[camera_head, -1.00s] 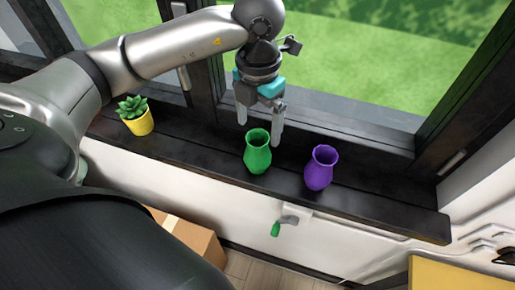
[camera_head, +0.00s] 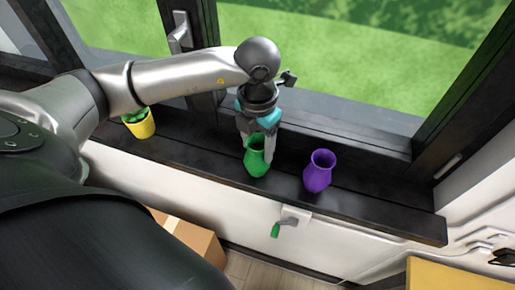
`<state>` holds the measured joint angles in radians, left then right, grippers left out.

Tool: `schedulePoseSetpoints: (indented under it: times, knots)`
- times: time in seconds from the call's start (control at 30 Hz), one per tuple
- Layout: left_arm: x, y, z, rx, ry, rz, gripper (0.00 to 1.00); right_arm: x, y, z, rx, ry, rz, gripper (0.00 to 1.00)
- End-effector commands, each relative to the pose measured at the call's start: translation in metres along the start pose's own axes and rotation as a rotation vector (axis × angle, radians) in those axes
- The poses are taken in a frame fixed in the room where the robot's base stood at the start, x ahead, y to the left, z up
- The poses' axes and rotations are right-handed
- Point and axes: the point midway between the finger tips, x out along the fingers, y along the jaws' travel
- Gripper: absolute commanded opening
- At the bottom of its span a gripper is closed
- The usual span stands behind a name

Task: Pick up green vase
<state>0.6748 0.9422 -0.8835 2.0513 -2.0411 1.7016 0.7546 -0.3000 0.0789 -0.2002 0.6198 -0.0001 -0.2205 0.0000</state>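The green vase (camera_head: 256,163) stands upright on the dark window sill, near the middle of the head view. My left gripper (camera_head: 257,148) points down from above and is at the vase's upper part. One finger is in front of the right side of its rim and neck; the other finger is mostly hidden. The fingers look spread about the vase's neck, but I cannot tell whether they touch it. My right gripper is not in view.
A purple vase (camera_head: 319,171) stands on the dark sill (camera_head: 375,212) close to the right of the green one. A yellow pot with a succulent (camera_head: 140,124) is at the left, partly behind my arm. A cardboard box (camera_head: 190,243) lies below.

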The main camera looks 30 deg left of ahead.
Motion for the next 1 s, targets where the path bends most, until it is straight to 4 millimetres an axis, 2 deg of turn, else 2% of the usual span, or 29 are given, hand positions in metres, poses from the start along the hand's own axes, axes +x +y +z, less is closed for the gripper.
schedulePoseSetpoints:
  times: [0.07, 0.53, 1.0]
  knots:
    - [-0.0002, -0.0001, 0.0001, 0.0, 0.0, 0.0, 0.53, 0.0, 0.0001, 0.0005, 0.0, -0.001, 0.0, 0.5]
    - [-0.0004, -0.0001, 0.0001, 0.0, 0.0, 0.0, 0.0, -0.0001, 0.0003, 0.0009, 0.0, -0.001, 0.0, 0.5]
    - [-0.0007, 0.0004, 0.0004, 0.0, -0.001, 0.0, 0.0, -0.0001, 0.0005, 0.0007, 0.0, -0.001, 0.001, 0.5]
